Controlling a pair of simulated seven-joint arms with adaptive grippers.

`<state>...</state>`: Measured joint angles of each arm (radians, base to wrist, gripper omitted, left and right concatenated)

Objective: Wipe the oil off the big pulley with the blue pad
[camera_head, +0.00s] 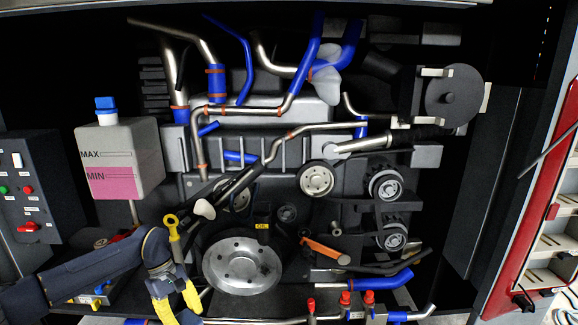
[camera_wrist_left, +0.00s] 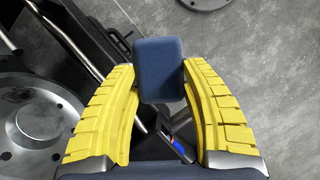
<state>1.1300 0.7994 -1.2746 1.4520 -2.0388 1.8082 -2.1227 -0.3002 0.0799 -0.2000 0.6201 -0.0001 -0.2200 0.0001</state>
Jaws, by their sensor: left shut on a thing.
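The big pulley (camera_head: 232,255) is a wide silver disc with bolt holes, low on the engine front. A dark smear shows on its right half in the head view. Part of the pulley (camera_wrist_left: 35,140) shows at the left of the left wrist view, with a dark patch near its upper left. My left gripper (camera_head: 178,307) is lower left of the pulley, apart from it. Its yellow fingers (camera_wrist_left: 160,85) are shut on the blue pad (camera_wrist_left: 158,62), held at the fingertips. The pad is not clearly visible in the head view. My right gripper is in neither view.
A yellow-handled dipstick (camera_head: 172,222) stands left of the pulley, and an orange-handled tool (camera_head: 325,252) lies to its right. A dark part with a yellow OIL label (camera_head: 262,226) is at its top edge. Pipes with red valves (camera_head: 345,298) run below.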

